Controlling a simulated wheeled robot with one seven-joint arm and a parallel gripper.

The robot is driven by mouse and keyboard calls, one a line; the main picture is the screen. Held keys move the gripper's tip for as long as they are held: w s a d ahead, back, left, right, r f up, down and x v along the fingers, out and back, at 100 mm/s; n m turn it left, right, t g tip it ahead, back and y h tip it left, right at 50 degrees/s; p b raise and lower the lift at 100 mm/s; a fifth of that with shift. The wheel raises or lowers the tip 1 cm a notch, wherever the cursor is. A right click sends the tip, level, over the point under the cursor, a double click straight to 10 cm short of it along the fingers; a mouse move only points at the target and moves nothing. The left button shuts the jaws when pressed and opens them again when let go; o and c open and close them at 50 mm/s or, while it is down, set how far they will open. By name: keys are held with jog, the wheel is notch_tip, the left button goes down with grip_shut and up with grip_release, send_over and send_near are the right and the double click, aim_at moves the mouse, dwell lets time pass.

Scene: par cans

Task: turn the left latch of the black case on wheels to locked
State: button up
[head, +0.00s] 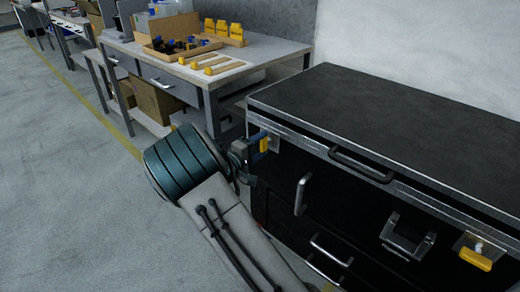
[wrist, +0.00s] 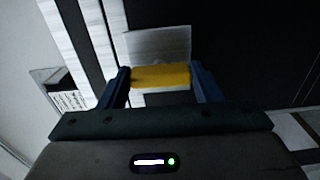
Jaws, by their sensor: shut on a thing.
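The black case (head: 400,125) fills the right of the head view, with metal edging and a flat black lid. Its left latch has a yellow handle (head: 264,145) on a metal plate near the case's left end; the handle also shows in the wrist view (wrist: 160,77), lying across between my fingers. My gripper (head: 256,149) is at this latch, its blue fingers (wrist: 160,82) shut on the yellow handle from both sides. The right latch (head: 476,258) has a yellow handle too, tilted, on its own plate. The case's wheels are hidden.
A grey workbench (head: 240,72) with wooden trays and yellow pieces (head: 224,32) stands behind, left of the case. Handles (head: 362,165) stick out from the case front, including an upright one (head: 301,194) near my gripper. The floor (head: 60,170) at left is clear.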

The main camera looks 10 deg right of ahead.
dwell(0.3)
jog(key=o, duration=1)
jog(key=p+v, duration=0.2)
jog(key=v, duration=1.2)
jog(key=shift+p, duration=0.35)
